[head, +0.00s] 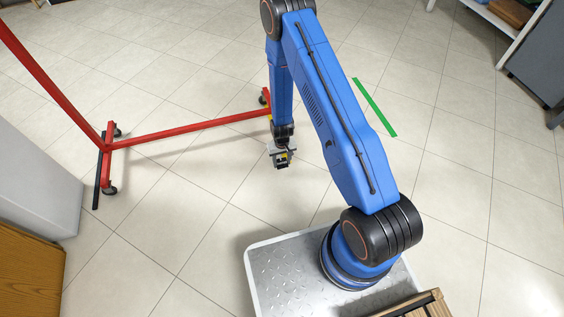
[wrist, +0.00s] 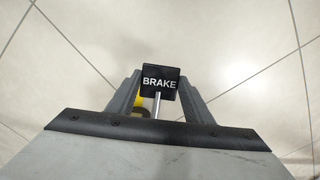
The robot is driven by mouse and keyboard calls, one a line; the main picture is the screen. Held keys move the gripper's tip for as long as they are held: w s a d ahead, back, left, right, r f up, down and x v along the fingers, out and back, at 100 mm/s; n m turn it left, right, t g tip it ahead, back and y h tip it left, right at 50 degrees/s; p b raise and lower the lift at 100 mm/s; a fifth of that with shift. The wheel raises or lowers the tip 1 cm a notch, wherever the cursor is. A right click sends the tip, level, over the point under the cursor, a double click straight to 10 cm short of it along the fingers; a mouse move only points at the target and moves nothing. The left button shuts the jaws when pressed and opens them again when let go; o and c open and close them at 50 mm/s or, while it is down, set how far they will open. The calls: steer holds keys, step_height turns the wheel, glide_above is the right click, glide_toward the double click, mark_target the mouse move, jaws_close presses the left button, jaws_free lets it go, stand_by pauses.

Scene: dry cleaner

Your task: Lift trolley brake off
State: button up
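The red trolley (head: 187,130) stands on the floor at the left in the head view, with a red upright and a long bottom bar. My gripper (head: 281,162) hangs low by the right end of that bar. In the wrist view, a black brake pad (wrist: 160,83) marked BRAKE sits on a thin metal rod. The two grey fingers of my gripper (wrist: 160,92) stand on either side of it, and the pad fills the gap. I cannot tell whether they press on it. A small yellow part (wrist: 142,97) shows beside the rod.
A green strip (head: 374,107) lies on the floor to the right of my arm. A white and wooden cabinet (head: 35,190) stands at the left edge. A shelf (head: 495,18) and a grey unit (head: 543,65) are at the upper right. The tiled floor between is clear.

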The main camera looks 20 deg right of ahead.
mark_target(281, 159)
steer(key=c, duration=0.8)
steer(key=shift+r+g, duration=0.45)
steer(key=shift+g, duration=0.15)
steer(key=shift+r+g, duration=0.25)
steer(key=shift+g, duration=0.05)
steer(key=shift+w+r+g, duration=0.2)
steer(key=shift+r+g, duration=0.25)
steer(key=shift+g, duration=0.15)
steer(key=shift+w+r+g, duration=0.2)
steer(key=shift+r+g, duration=0.2)
steer(key=shift+g, duration=0.2)
steer(key=shift+w+r+g, duration=0.35)
steer(key=shift+r+g, duration=0.25)
steer(key=shift+g, duration=0.35)
steer(key=shift+w+r+g, duration=0.3)
steer(key=shift+r+g, duration=0.3)
steer(key=shift+g, duration=0.35)
